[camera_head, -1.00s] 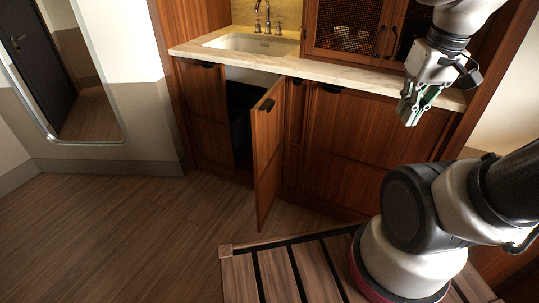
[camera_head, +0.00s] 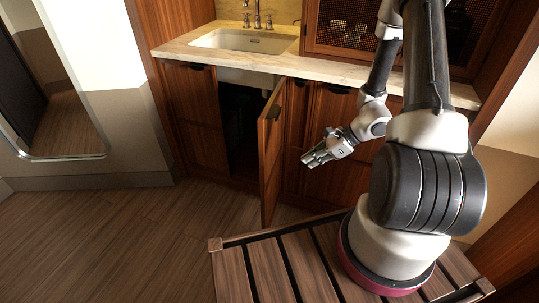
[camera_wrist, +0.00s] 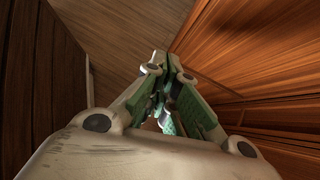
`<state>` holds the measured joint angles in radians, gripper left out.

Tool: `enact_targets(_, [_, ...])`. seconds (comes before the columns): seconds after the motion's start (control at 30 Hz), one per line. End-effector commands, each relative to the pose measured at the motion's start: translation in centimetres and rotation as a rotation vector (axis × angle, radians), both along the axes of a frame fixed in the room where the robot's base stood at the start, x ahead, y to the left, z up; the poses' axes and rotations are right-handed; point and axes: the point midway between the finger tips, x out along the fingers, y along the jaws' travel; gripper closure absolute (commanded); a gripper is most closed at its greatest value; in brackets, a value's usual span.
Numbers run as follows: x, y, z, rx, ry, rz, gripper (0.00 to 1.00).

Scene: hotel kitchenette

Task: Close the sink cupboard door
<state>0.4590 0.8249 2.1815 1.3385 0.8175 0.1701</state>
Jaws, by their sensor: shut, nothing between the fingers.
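The sink cupboard door (camera_head: 270,150) stands swung well out from the cabinet in the head view, hinged on its right side, with a dark handle near its top free edge. Behind it the cupboard opening (camera_head: 238,128) is dark inside. My gripper (camera_head: 308,160) is shut and empty, to the right of the door and in front of the right cabinet fronts, pointing left toward the door. A gap shows between the fingertips and the door. In the wrist view my gripper (camera_wrist: 160,85) shows with its green-padded fingers together, and wood surfaces lie on both sides.
The sink (camera_head: 242,40) is set in a pale countertop (camera_head: 180,50) above the cupboard. Closed wooden fronts (camera_head: 330,115) are to the right of the door. A mirror (camera_head: 60,100) hangs on the left wall. The floor (camera_head: 110,230) left of the door is clear.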

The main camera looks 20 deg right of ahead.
Motion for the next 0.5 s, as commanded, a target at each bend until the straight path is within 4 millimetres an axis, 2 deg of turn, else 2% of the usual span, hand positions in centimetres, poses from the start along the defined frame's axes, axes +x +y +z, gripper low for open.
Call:
enact_targets(0.03, [1.5, -0.4, 0.2, -0.006, -0.009, -0.059, 1.0])
enact_targets(0.13, [3.3, -0.6, 0.2, -0.005, -0.004, -0.152, 1.0])
enact_targets(0.27, [3.9, -0.5, -0.3, -0.004, 0.015, -0.195, 1.0])
enact_targets(0.5, [5.2, 2.0, -3.1, -0.003, 0.018, -0.191, 1.0])
